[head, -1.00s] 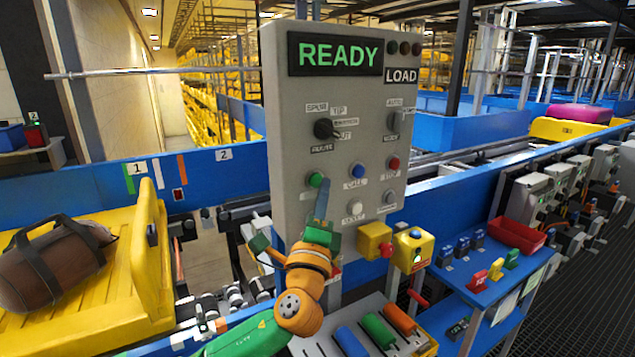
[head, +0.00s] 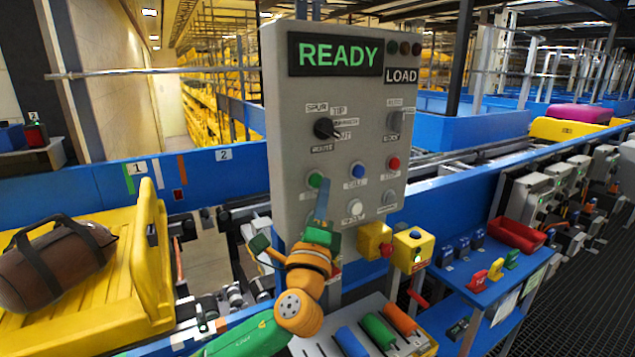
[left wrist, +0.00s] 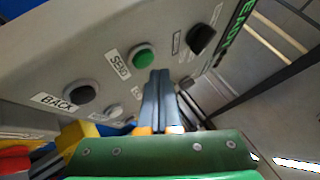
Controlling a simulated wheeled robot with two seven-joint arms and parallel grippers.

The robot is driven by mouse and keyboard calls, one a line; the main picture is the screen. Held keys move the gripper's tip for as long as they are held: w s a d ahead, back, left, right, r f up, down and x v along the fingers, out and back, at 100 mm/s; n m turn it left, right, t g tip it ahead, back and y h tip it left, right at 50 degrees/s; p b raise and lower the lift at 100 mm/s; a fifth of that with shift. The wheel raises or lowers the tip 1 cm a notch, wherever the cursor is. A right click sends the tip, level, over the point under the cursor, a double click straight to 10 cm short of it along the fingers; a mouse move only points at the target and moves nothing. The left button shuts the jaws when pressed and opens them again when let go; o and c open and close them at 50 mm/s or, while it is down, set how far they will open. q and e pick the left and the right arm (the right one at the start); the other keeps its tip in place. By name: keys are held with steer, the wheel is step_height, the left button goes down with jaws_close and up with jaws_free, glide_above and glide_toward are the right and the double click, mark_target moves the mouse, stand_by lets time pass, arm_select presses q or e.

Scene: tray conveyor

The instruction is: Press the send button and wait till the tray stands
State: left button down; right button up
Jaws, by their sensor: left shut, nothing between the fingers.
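The green send button (head: 315,180) is on the grey control panel (head: 290,130). In the left wrist view the same green button (left wrist: 143,56) has the label SEND beside it. My left gripper (head: 327,184) is shut and empty, its blue-grey fingers pointing up at the panel. In the left wrist view the fingertips (left wrist: 160,73) lie just beside and below the button; I cannot tell whether they touch the panel. The yellow tray (head: 152,255) at the left carries a brown bag (head: 55,268). The panel display (head: 335,54) reads READY in green. My right gripper is not in view.
A black selector knob (head: 326,128) and blue, red and white buttons sit near the send button. Yellow boxes (head: 412,250) stand below the panel. A blue side shelf (head: 500,285) holds a red bin (head: 516,235). A yellow tray with a pink case (head: 580,114) is far right.

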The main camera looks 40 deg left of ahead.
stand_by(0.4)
arm_select(q)
steer(key=shift+w+a, duration=0.2)
steer(key=shift+a, duration=0.2)
steer(key=shift+w+a, duration=0.2)
steer(key=shift+a, duration=0.25)
stand_by(0.7)
stand_by(0.3)
steer(key=shift+s+d, duration=0.4)
steer(key=shift+d, duration=0.4)
